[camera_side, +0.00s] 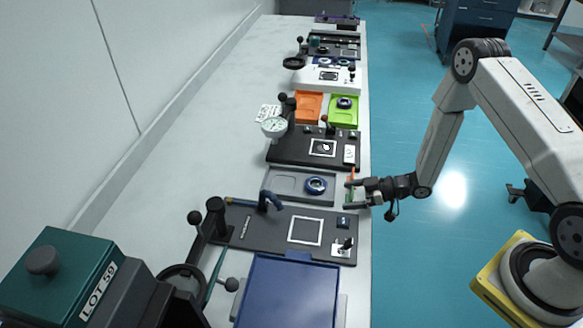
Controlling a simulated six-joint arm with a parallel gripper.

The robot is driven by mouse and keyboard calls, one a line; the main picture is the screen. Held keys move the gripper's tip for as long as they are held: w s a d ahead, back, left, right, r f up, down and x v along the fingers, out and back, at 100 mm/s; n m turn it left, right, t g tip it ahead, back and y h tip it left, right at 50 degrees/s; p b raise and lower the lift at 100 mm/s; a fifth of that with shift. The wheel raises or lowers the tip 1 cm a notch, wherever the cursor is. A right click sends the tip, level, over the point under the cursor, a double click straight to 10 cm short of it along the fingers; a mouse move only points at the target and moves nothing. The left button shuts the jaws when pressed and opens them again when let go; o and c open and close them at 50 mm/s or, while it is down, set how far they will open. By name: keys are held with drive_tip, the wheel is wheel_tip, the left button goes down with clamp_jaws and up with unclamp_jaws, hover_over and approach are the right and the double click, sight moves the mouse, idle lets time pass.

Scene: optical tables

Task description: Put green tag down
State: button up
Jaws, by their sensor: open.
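A small thin green strip (349,194), likely the green tag, shows at the right edge of the bench. My gripper (348,195) reaches in from the right, low over that edge. Its two fingers are apart, one on the far side and one on the near side of the green strip. Whether either finger touches it is too small to tell. A thin orange strip (352,173) shows just beyond the far finger.
Black fixture plates (270,234) lie nearer and farther. Orange (308,100) and green (343,114) trays stand farther back. A blue tray (285,295) is nearest. The bench's left side is clear.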

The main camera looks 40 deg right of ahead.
drive_tip(key=v, duration=0.7)
drive_tip(key=shift+s+d+r, duration=0.2)
drive_tip(key=shift+r, duration=0.2)
drive_tip(key=shift+w, duration=0.1)
idle(0.4)
